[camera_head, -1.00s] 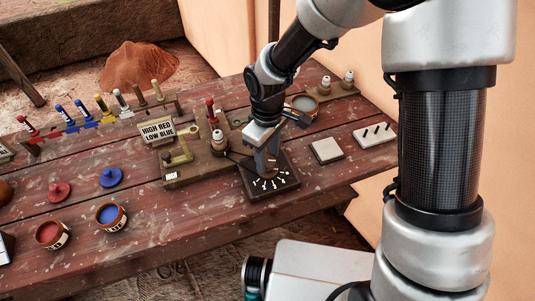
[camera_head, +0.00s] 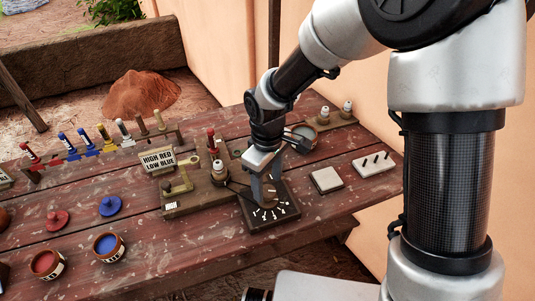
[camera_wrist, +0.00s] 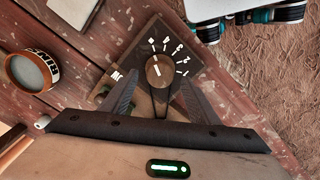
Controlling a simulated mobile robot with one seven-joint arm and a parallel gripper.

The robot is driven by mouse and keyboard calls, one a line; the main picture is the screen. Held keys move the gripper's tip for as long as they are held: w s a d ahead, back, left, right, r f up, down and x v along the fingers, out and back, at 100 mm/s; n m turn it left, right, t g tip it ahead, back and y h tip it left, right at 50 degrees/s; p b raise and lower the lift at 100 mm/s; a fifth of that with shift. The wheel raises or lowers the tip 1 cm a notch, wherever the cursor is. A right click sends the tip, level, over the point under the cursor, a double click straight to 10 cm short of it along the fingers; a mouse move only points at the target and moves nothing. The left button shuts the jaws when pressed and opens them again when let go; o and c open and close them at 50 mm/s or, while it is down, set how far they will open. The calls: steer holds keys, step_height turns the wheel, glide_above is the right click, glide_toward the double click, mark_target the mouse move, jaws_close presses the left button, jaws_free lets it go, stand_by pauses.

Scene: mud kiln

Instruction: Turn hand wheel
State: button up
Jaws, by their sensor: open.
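The hand wheel (camera_wrist: 159,76) is a small round brown knob with a white pointer line. It sits on a dark square plate (camera_head: 284,212) with white marks and numerals around the knob; the plate is near the table's front edge, right of centre. In the wrist view the pointer stands roughly upright in the picture, below the numerals. My gripper (camera_wrist: 160,97) is open and points down over the plate, with one finger on each side of the knob. I cannot tell whether the fingers touch it. In the head view my gripper (camera_head: 264,192) hides part of the knob.
A board with a lever and bottle (camera_head: 178,192) stands left of the plate, behind it a sign (camera_head: 158,160). A pale square tile (camera_head: 326,180) and a pegged white block (camera_head: 373,165) lie right. A bowl (camera_wrist: 32,71) is near my gripper. Paint pots (camera_head: 108,246) stand front left.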

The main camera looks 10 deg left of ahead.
mark_target(268, 190)
step_height(268, 190, up, 16)
steer(key=p, duration=0.1)
steer(key=shift+f+p, duration=0.25)
steer(key=shift+p, duration=0.1)
steer(key=s+d+r+m+t+p, duration=0.2)
steer(key=s+d+r+m, duration=0.3)
steer(key=d+r, duration=0.4)
steer(key=s+d+r+m+t+p, duration=0.3)
steer(key=s+d+r+m, duration=0.3)
steer(key=d, duration=0.8)
step_height(268, 190, up, 3)
steer(key=shift+s+m+t+p, duration=0.3)
steer(key=shift+m+p, duration=0.55)
steer(key=shift+m, duration=0.25)
